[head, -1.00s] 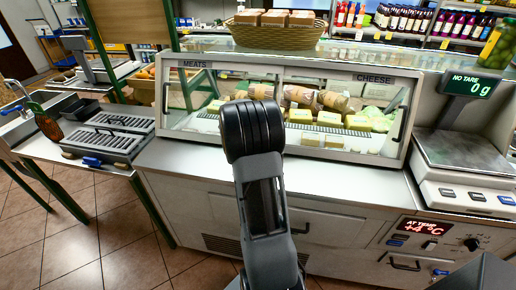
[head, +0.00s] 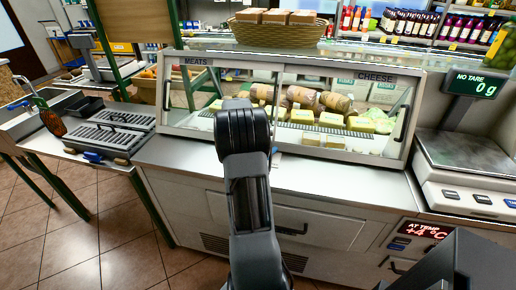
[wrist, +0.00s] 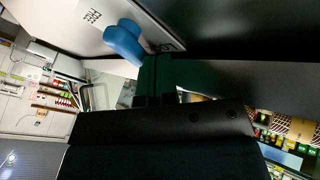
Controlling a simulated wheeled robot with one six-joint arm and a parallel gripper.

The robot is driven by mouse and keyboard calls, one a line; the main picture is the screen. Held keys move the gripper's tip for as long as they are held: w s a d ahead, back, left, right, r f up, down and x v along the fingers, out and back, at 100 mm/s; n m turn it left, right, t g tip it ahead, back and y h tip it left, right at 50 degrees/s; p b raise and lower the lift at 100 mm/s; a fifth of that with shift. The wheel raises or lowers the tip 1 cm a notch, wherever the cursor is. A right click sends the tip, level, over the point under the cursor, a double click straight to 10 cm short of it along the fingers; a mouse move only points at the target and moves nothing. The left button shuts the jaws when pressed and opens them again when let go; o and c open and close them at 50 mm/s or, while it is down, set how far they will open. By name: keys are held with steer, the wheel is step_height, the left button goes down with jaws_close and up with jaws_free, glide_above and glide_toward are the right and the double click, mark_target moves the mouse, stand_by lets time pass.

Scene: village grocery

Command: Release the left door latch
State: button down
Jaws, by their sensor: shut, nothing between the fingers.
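The glass-fronted display case (head: 290,73) stands on the counter, with MEATS at its left and CHEESE at its right. A dark upright handle (head: 167,96) shows at the left end of its glass. I cannot make out a separate latch there. My arm rises in front of the case in the head view, and my gripper is not clear there. In the wrist view my gripper (wrist: 155,80) shows as dark fingers, shut and empty. A blue rounded part (wrist: 125,42) on a pale panel appears beside them. I cannot tell whether they touch.
A basket (head: 275,36) sits on the case. A scale (head: 465,160) stands at the right, and a ridged metal tray (head: 108,135) at the left. A temperature display (head: 422,230) is on the counter front. Tiled floor is open at the lower left.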

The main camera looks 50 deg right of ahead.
steer(key=shift+w+a, duration=0.3)
steer(key=shift+a, duration=0.05)
steer(key=shift+w+a+b, duration=0.15)
steer(key=shift+a+b, duration=0.2)
steer(key=shift+a, duration=0.2)
steer(key=p+v, duration=0.1)
steer(key=v, duration=1.2)
steer(key=shift+w+a+r, duration=0.15)
steer(key=shift+w+r, duration=0.05)
steer(key=shift+r, duration=0.1)
stand_by(0.4)
